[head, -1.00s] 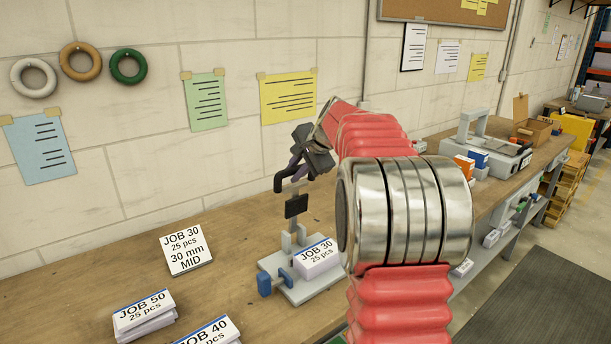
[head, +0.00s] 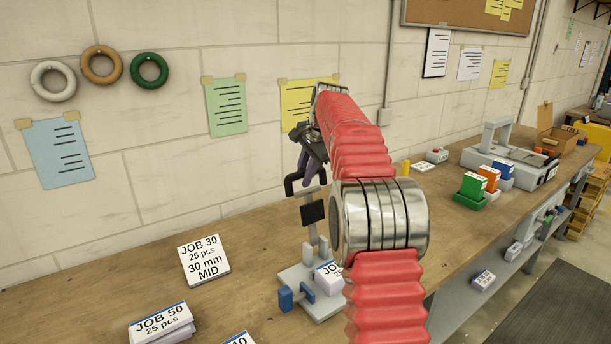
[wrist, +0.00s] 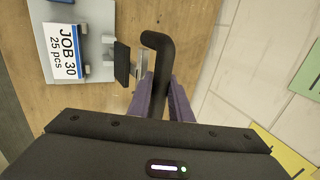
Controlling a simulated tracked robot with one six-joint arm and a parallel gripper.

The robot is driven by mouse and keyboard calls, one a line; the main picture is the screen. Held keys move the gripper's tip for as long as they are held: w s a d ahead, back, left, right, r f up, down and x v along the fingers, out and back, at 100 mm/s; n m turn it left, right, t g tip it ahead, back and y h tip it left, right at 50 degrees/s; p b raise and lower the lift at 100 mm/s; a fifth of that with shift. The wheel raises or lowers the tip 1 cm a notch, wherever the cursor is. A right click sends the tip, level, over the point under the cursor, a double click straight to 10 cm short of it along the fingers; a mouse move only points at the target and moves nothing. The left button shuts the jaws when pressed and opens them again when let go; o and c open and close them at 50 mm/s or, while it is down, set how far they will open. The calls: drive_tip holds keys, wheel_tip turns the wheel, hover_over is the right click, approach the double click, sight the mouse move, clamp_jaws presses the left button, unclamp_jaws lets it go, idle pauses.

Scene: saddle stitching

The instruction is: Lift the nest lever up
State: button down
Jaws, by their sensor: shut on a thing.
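My gripper (wrist: 164,95), with purple fingers, is shut around a black bent bar (wrist: 158,50) in the wrist view. The bar's hooked end points left there. In the head view the bar (head: 293,184) hangs below my gripper (head: 308,165), just above and left of a grey stand's (head: 324,306) upright post. The post carries a black plate (head: 312,211) and a short grey crosspiece. I cannot tell whether the bar is joined to the stand or which part is the nest lever. A JOB 30 booklet stack (wrist: 66,52) lies on the stand, partly behind my arm in the head view.
A blue knob (head: 285,299) sits at the stand's left side. A grey machine (head: 510,165) and coloured boxes stand to the right. The wall is close behind.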

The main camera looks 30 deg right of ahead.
drive_tip(key=shift+d, duration=0.1)
drive_tip(key=c, duration=1.6)
unclamp_jaws()
drive_tip(key=v, duration=1.3)
drive_tip(key=shift+s+r, duration=0.1)
drive_tip(key=shift+r, duration=0.2)
